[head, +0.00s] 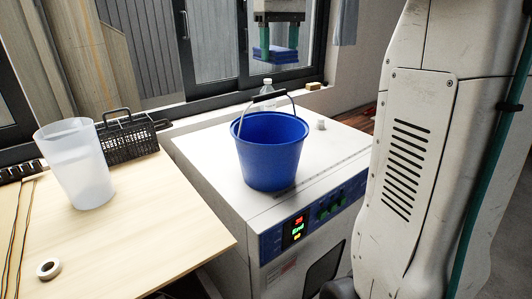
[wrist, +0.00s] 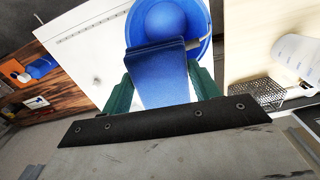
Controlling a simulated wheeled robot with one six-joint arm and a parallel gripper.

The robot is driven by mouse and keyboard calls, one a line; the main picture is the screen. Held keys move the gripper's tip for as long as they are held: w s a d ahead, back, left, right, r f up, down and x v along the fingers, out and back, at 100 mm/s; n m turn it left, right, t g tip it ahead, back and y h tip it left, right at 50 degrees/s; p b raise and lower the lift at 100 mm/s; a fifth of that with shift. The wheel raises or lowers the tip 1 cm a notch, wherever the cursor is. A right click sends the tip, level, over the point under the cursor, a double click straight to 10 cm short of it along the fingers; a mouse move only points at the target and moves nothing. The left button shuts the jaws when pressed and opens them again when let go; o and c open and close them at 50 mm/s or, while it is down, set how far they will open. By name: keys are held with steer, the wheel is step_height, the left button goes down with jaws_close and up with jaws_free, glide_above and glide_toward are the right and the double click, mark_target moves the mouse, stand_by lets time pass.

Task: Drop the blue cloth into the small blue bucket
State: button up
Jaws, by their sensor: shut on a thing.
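The small blue bucket (head: 270,155) stands upright on top of the white drying oven (head: 205,160), with its handle raised. In the wrist view the bucket (wrist: 203,18) lies just beyond the cloth. My gripper (head: 279,42) is at the top of the head view, above and behind the bucket. It is shut on the folded blue cloth (head: 275,55), which hangs between its green fingers. In the wrist view the cloth (wrist: 160,80) sits between the fingers of my gripper (wrist: 162,85) and overlaps the near part of the bucket opening. The cloth is apart from the bucket in the head view.
A translucent white pitcher (head: 75,165) and a black wire basket (head: 128,138) stand on the wooden table (head: 150,225) at left. A clear bottle (head: 267,86) stands behind the bucket by the window. A small white knob (head: 320,124) is on the oven top. A tape roll (head: 48,268) lies at front left.

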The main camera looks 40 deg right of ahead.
mark_target(279, 49)
steer(key=shift+f, duration=1.65)
steer(key=o, duration=1)
step_height(279, 49, up, 8)
steer(key=shift+f, duration=0.1)
